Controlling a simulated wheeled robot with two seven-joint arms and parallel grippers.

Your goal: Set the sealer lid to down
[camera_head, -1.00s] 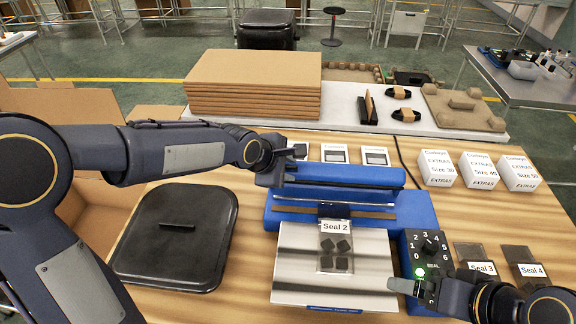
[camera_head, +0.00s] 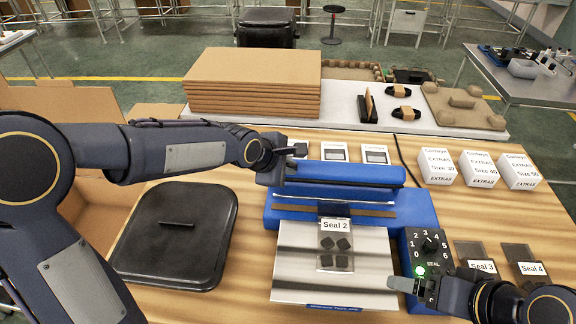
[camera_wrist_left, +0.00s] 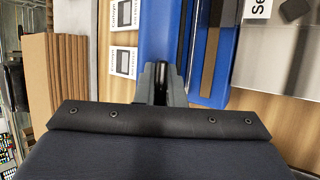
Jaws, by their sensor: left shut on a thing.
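The blue sealer (camera_head: 421,207) stands on the wooden table. Its blue lid (camera_head: 350,174) is a long bar, raised at the back, leaving the sealing strip and metal plate (camera_head: 372,262) uncovered. My left gripper (camera_head: 277,171) is at the left end of the lid and shut on it; the exact contact is partly hidden. In the left wrist view the fingers (camera_wrist_left: 162,84) meet the blue lid (camera_wrist_left: 159,35). A bag labelled Seal 2 (camera_head: 336,246) lies on the plate, its top reaching the strip. My right gripper (camera_head: 415,288) is beside the control panel; its opening is unclear.
A black square lid (camera_head: 178,235) lies left of the sealer. Bags labelled Seal 3 (camera_head: 478,262) and Seal 4 (camera_head: 527,266) lie to the right. White boxes (camera_head: 478,168) and stacked cardboard (camera_head: 252,84) stand behind. The control panel (camera_head: 424,255) shows a green light.

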